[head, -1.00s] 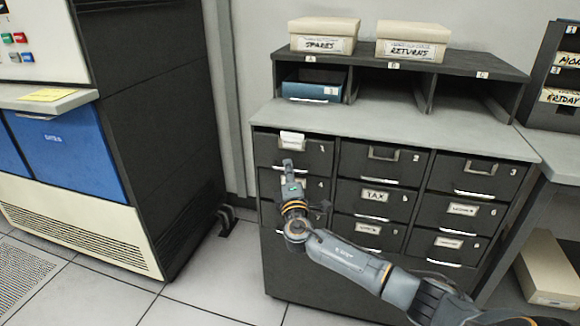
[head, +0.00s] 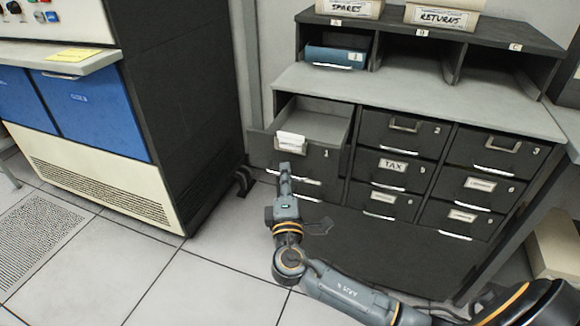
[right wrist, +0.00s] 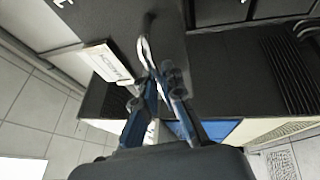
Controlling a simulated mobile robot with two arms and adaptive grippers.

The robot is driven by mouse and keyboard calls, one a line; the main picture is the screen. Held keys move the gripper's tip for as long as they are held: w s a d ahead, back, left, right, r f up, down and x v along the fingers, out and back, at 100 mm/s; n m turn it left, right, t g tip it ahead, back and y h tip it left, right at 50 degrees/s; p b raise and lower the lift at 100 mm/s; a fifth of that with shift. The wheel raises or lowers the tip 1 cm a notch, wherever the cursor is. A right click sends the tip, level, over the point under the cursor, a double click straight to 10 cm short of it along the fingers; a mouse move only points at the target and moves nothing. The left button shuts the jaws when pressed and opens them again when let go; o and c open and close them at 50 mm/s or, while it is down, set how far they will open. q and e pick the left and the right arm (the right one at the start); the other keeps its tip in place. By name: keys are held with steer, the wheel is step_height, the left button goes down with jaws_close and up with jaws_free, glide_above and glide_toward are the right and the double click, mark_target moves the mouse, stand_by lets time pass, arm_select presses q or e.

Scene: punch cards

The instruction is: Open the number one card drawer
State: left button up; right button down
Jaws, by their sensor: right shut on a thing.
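The number one card drawer (head: 324,158) is at the top left of the dark cabinet. It is pulled well out, and its grey inside shows from above. My right gripper (head: 285,168) is at its front, beside the white label. In the right wrist view the fingers (right wrist: 163,82) are closed on the metal drawer handle (right wrist: 146,40). My left gripper is not in view.
Drawers two (head: 402,133) and three (head: 496,152) and the TAX drawer (head: 390,176) are shut. A blue tray (head: 336,57) sits in compartment A above. The tiled floor in front is clear. A dark machine cabinet (head: 185,95) stands left.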

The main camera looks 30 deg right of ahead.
steer(key=shift+s+a+f, duration=0.1)
steer(key=shift+a, duration=0.1)
steer(key=c, duration=1.7)
jaws_free()
steer(key=shift+c, duration=0.2)
steer(key=v, duration=1.2)
